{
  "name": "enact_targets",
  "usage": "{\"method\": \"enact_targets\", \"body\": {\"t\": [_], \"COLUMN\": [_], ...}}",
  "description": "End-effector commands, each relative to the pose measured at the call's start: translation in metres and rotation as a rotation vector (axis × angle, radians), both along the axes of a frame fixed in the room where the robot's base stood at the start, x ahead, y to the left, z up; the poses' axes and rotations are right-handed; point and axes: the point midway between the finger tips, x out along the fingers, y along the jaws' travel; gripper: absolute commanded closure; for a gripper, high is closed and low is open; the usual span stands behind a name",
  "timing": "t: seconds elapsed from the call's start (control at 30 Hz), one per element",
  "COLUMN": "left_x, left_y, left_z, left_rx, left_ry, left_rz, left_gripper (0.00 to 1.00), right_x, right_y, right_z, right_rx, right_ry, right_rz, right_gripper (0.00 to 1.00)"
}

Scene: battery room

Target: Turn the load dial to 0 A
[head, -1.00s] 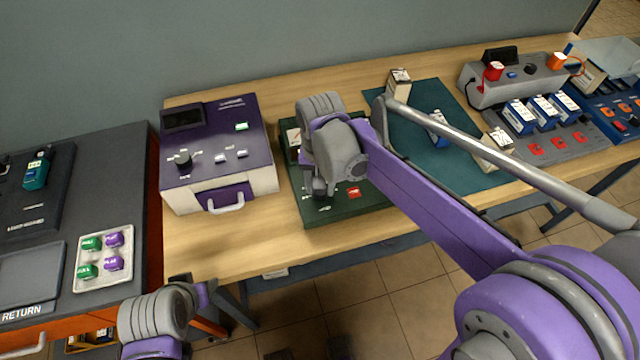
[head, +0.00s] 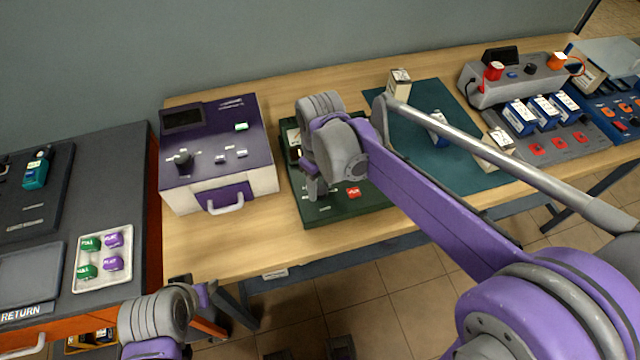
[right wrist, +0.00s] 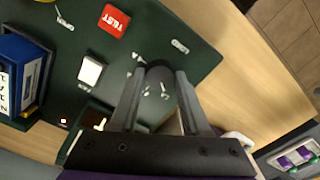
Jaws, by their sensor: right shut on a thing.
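The load dial (right wrist: 159,74) is a dark round knob on the dark green tester board (head: 350,212), with small white labels around it. My right gripper (right wrist: 158,92) points down at it in the right wrist view, one finger on each side, shut on the knob. In the head view my right gripper (head: 315,188) is over the board's front left part and hides the dial. I cannot read the dial's setting. Only the wrist of my left arm and part of its gripper (head: 190,284) show at the lower left, away from the board; its jaws are unclear.
A red TEST button (right wrist: 115,20) and a blue battery (right wrist: 22,75) are on the board near the dial. A purple-topped device (head: 215,145) stands left of it. A teal mat (head: 450,165) with boxes lies to the right. Bare table wood is in front.

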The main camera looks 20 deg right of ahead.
Motion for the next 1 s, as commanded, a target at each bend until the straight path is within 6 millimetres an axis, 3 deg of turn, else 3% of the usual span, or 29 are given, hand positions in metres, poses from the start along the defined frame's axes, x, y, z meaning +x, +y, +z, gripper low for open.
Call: {"method": "enact_targets", "body": {"t": [0.5,1.0], "left_x": [-0.0002,-0.0004], "left_y": [0.0,0.0], "left_z": [-0.0011,-0.0015], "left_rx": [0.0,0.0], "left_ry": [0.001,0.001], "left_rz": [0.0,0.0], "left_gripper": [0.5,0.5], "right_x": [0.0002,0.0002], "right_y": [-0.0001,-0.0001], "right_z": [0.0002,0.0003], "right_rx": [-0.001,-0.001], "right_ry": [-0.001,-0.001], "right_rz": [0.453,0.651], "right_gripper": [1.0,1.0]}}
